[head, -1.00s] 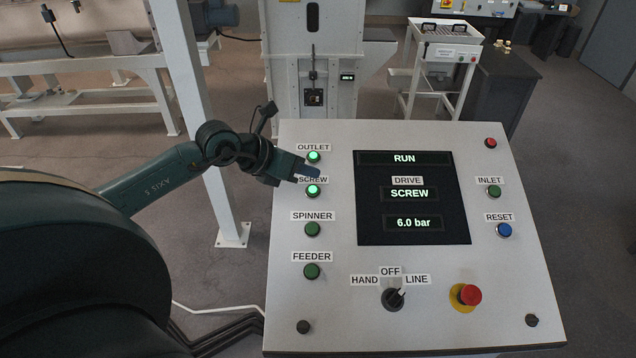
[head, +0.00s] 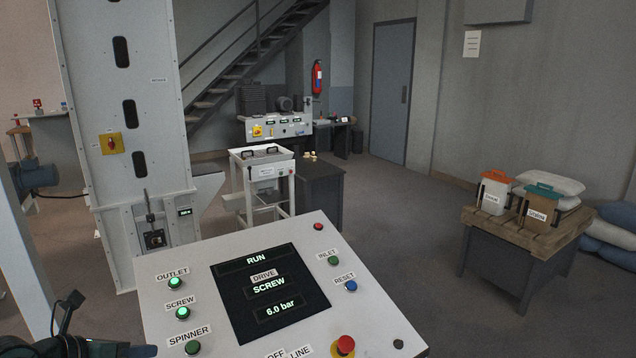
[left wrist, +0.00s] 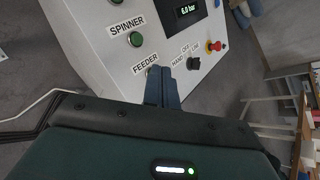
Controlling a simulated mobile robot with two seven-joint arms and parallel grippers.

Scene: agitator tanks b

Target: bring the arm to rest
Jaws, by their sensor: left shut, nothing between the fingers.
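The white control panel (head: 380,318) stands in front of me in the head view. Its screen (head: 268,288) reads RUN, DRIVE SCREW and 6.0 bar. The OUTLET button (head: 175,283) and the SCREW button (head: 183,313) glow green; the SPINNER button (head: 192,347) looks dark. My left gripper (head: 143,350) shows only partly at the bottom left edge, by the panel's left side. In the left wrist view its fingers (left wrist: 163,85) are closed together and empty, over the FEEDER area of the panel (left wrist: 90,25). Whether they touch it, I cannot tell. My right gripper is not in view.
A tall white machine column (head: 128,90) stands behind the panel at left, with a white stand (head: 265,170) beside it. A wooden-topped table (head: 520,235) with labelled tubs and sacks is at right. Open floor (head: 400,220) lies between.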

